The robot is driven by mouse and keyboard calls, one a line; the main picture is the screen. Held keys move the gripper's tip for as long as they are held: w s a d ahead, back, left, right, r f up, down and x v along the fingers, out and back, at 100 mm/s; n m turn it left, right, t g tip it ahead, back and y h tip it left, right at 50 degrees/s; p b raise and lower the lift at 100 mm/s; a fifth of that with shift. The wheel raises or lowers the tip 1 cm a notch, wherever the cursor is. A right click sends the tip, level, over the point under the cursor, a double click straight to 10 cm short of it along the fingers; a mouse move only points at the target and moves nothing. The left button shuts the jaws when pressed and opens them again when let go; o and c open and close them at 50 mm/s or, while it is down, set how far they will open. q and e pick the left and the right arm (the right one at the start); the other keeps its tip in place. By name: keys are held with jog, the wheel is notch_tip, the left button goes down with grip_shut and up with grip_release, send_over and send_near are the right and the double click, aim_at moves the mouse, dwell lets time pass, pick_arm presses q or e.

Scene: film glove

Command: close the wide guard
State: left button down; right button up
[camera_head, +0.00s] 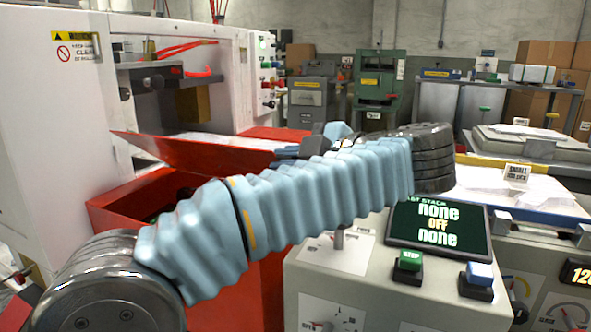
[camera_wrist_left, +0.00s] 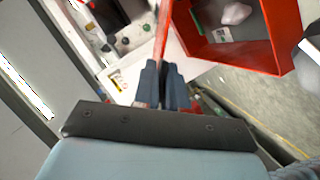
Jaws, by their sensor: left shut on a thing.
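The wide guard is a red panel (camera_head: 205,152) that stands out tilted from the front of the white machine, above a red open box. My left gripper (camera_head: 287,152) is at the guard's right end in the head view, partly hidden behind my blue-sleeved arm. In the left wrist view the dark fingers of my left gripper (camera_wrist_left: 165,88) are shut on the edge of the guard (camera_wrist_left: 163,35), which shows as a thin red strip. My right gripper is not in view.
The white machine (camera_head: 55,110) stands at left with its opening uncovered. The red box (camera_head: 130,200) lies below the guard, and loose items lie in it in the left wrist view. A control console (camera_head: 330,275) with a screen (camera_head: 438,232) stands in front at right.

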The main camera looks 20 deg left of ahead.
pick_arm(q)
jog(key=shift+n+t+y, duration=0.3)
jog(key=shift+n+t, duration=0.1)
jog(key=shift+n, duration=0.5)
jog(key=shift+s+f+b, duration=0.65)
jog(key=shift+f+b, duration=0.35)
jog(key=shift+b, duration=0.05)
jog(key=shift+s+f+b, duration=0.6)
jog(key=shift+f+b, duration=0.35)
jog(key=shift+b, duration=0.1)
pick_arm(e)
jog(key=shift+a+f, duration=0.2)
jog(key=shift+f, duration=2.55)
pick_arm(q)
jog(key=c, duration=1.3)
grip_release()
jog(key=shift+d+r, duration=0.1)
jog(key=shift+p+v, duration=1.8)
jog(key=shift+v, duration=5.05)
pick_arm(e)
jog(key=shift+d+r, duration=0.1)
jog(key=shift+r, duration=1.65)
